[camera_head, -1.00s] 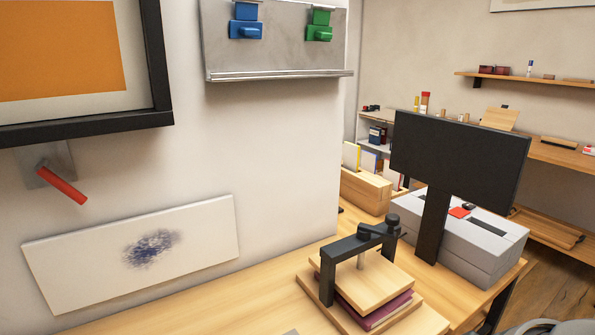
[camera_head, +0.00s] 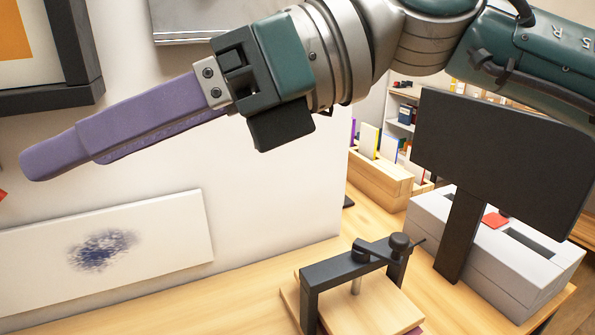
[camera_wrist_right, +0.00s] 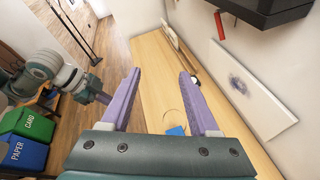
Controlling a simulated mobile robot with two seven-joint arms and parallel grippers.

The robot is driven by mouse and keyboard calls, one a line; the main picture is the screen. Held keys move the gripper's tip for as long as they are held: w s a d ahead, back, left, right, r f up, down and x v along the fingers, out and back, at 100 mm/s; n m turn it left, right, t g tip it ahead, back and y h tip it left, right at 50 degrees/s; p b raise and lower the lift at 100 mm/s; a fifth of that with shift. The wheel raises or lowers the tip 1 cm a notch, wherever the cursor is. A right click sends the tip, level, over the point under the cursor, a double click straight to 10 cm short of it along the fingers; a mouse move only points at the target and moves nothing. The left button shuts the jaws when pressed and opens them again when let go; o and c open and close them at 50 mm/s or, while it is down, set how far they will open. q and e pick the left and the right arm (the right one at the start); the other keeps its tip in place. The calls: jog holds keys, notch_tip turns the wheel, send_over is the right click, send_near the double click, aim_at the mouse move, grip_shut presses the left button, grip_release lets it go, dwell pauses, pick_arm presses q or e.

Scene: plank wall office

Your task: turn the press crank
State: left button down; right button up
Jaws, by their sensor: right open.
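The press (camera_head: 309,292) stands on the wooden desk, with a black arch frame over a wooden plate. Its black crank (camera_head: 380,250) sits on top, with a round knob at its right end. Its lower part is cut off by the head view's bottom edge. My right gripper (camera_head: 52,158) is open and empty, high above and left of the press, its purple fingers pointing left. It also shows in the right wrist view (camera_wrist_right: 160,74), with nothing between the fingers. My left gripper (camera_wrist_right: 104,98) seems to show small at the left there; its jaws are unclear.
A black monitor (camera_head: 490,148) and a grey box (camera_head: 470,245) stand right of the press. A wooden file holder (camera_head: 385,178) is behind it. A smudged white panel (camera_head: 160,235) is on the wall. A blue item (camera_wrist_right: 175,131) lies on the desk.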

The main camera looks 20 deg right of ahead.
jog(key=w+d+f+n+h, duration=0.2)
jog(key=d+f+h, duration=0.2)
jog(key=d+f, duration=0.15)
jog(key=g+h, duration=0.1)
jog(key=h, duration=0.9)
send_over(400, 237)
jog(key=f, duration=0.2)
notch_tip(400, 237, down, 8)
jog(key=shift+f+p, duration=0.25)
jog(key=shift+p, duration=0.05)
grip_shut()
